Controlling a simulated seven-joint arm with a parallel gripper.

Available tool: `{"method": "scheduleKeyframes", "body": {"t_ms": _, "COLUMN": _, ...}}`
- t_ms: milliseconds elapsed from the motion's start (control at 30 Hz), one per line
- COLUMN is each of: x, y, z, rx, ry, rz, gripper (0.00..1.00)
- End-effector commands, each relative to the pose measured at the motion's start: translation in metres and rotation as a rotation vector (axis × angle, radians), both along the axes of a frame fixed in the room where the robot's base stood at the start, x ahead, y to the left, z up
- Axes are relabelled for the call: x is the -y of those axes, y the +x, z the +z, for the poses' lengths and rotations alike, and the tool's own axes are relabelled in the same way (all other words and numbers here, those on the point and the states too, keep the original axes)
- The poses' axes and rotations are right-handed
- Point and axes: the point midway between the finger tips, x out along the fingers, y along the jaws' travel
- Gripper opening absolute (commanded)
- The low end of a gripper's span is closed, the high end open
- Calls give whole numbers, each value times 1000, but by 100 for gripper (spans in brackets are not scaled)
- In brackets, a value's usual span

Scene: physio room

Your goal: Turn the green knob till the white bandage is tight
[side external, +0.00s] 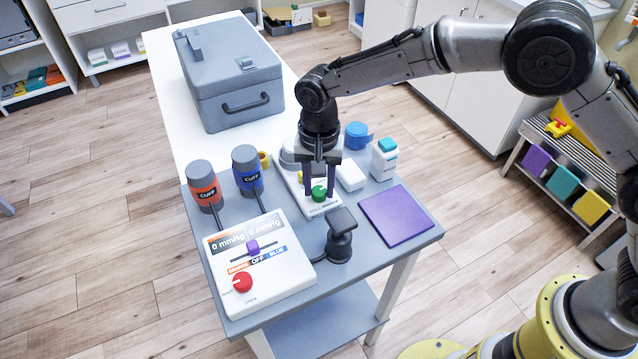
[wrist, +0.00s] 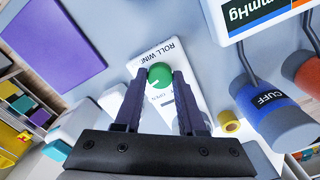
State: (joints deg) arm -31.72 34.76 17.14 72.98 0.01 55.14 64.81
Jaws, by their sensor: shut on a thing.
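The green knob (side external: 319,193) sits on the front end of a white roll winder (side external: 308,208); it also shows in the wrist view (wrist: 160,75). My gripper (side external: 319,188) points down over the winder, one dark finger on each side of the knob, shut on it. In the wrist view the fingertips (wrist: 157,78) flank the knob, with the "ROLL WIN" label beyond them. A pale rounded piece (side external: 288,158) shows behind my wrist at the winder's far end; I cannot tell if it is the white bandage. Its tightness is hidden.
A white cuff box (side external: 295,268) with red and purple controls stands in front. Orange (side external: 204,188) and blue (side external: 247,170) cuff bottles stand left. A black stand (side external: 340,238) is close by. A purple pad (side external: 396,216) lies right. A blue roll (side external: 357,136) and white bottle (side external: 384,160) stand behind.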

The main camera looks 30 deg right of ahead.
Motion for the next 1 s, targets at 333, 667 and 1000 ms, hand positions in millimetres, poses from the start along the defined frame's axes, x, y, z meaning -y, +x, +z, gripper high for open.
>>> {"method": "scheduleKeyframes", "body": {"t_ms": 333, "x": 0, "y": 1, "z": 2, "rx": 3, "ry": 1, "rz": -110, "gripper": 0}}
{"method": "scheduleKeyframes", "body": {"t_ms": 667, "x": 0, "y": 1, "z": 2, "rx": 3, "ry": 1, "rz": -122, "gripper": 0}}
{"method": "scheduleKeyframes", "body": {"t_ms": 1000, "x": 0, "y": 1, "z": 1, "rx": 2, "ry": 1, "rz": -121, "gripper": 69}}
